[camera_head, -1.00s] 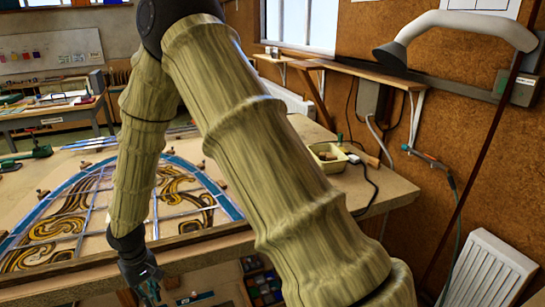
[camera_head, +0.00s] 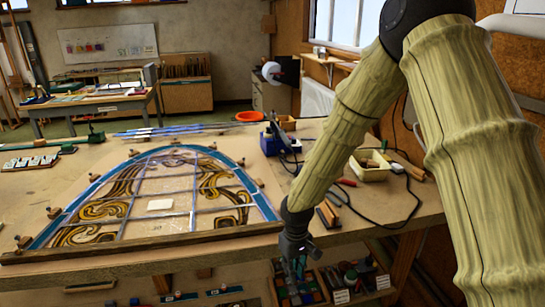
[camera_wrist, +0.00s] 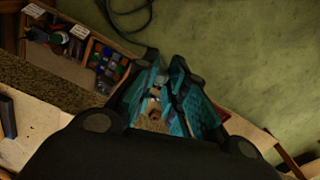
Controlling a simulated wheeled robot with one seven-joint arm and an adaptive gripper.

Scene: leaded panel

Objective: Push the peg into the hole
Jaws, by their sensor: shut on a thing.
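My gripper (camera_head: 294,270) hangs low in front of the bench's front edge in the head view. In the wrist view its teal-padded fingers (camera_wrist: 168,100) are close together around a small brown wooden piece, which looks like the peg (camera_wrist: 153,104); most of it is hidden by the fingers. The leaded panel (camera_head: 152,226) lies flat on the bench, away to the left of my gripper. I cannot make out the hole in either view.
The bench (camera_head: 100,274) has a wooden strip (camera_head: 120,252) along the panel's front. A cream tray (camera_head: 371,168) and cables lie on the bench at right. Boxes of coloured glass (camera_head: 300,290) sit under the bench near my gripper, also in the wrist view (camera_wrist: 106,62).

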